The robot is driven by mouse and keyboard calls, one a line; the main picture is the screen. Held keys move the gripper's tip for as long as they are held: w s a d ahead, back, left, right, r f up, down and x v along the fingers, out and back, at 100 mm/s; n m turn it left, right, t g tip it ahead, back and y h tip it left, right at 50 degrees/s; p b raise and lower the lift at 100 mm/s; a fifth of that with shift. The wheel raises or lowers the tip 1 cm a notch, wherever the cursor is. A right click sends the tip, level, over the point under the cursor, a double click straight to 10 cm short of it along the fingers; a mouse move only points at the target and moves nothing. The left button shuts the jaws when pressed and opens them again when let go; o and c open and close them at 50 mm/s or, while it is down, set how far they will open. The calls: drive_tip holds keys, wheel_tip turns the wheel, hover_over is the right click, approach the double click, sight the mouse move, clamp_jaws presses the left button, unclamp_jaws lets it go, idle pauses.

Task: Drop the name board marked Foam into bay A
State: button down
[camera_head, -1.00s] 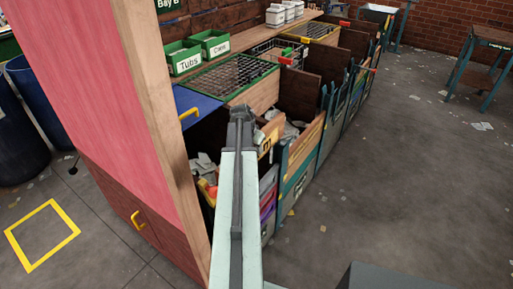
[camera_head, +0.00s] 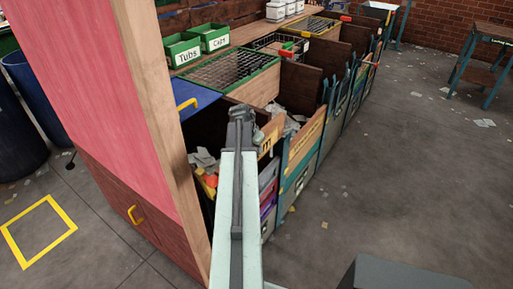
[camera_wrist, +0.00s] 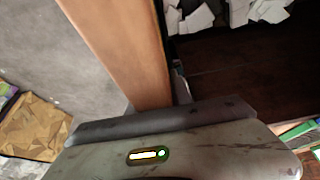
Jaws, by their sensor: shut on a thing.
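My gripper (camera_head: 243,114) is over the front of the near row of bays. It is shut on a wooden name board (camera_head: 269,143), whose visible end shows yellow lettering just right of the gripper. My arm hides the rest, so I cannot read the whole word. In the wrist view, the board (camera_wrist: 122,45) runs up from the gripper (camera_wrist: 175,112), with grey floor left of it and a dark bay interior right of it. The fingertips are mostly hidden there. No bay A marking is readable.
A tall pink-faced cabinet (camera_head: 75,90) stands close on the left. A neighbouring wooden front board (camera_head: 304,138) is just right of the gripper. Green bins marked Tubs (camera_head: 184,53) and Caps (camera_head: 214,40) stand behind. Open floor (camera_head: 410,180) lies to the right.

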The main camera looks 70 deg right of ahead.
wheel_tip(320, 180, down, 12)
drive_tip(key=b, duration=1.1)
drive_tip(key=shift+f, duration=0.25)
drive_tip(key=shift+f+b, duration=0.2)
drive_tip(key=shift+b, duration=0.2)
drive_tip(key=shift+f+b, duration=0.6)
drive_tip(key=shift+f, duration=0.05)
drive_tip(key=c, duration=1.1)
unclamp_jaws()
drive_tip(key=shift+r, duration=0.15)
drive_tip(key=p+v, duration=0.7)
drive_tip(key=v, duration=0.1)
drive_tip(key=shift+p, duration=0.35)
